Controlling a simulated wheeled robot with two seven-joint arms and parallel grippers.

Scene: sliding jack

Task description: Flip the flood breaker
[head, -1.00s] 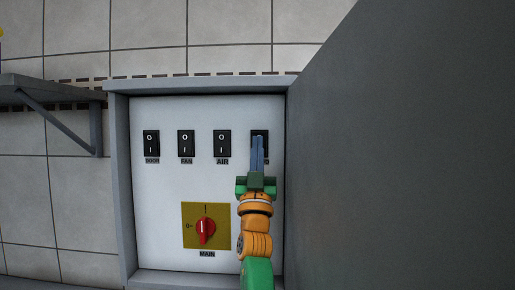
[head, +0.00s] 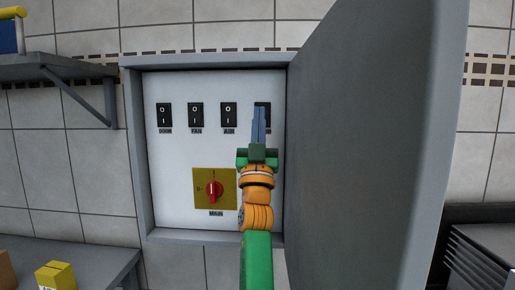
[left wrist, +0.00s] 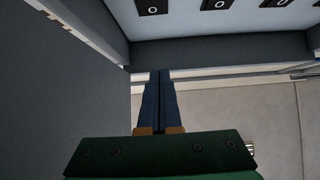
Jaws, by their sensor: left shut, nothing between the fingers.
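The open breaker box holds a white panel (head: 180,145) with a row of black rocker switches. The rightmost switch (head: 268,108) is mostly covered by my left gripper (head: 258,110), and its label is hidden, so I cannot read "flood" or its position. My left gripper is shut and empty, its blue fingers pointing up in front of that switch; I cannot tell whether they touch it. In the left wrist view the shut fingertips (left wrist: 160,73) show below the box edge, with a switch (left wrist: 150,6) above them. My right gripper is not in view.
The switches DOOR (head: 164,115), FAN (head: 196,114) and AIR (head: 229,114) stand to the left. A red MAIN knob (head: 214,191) sits on a yellow plate below. The large grey door (head: 360,150) stands open close on the right. A shelf (head: 60,68) is at left.

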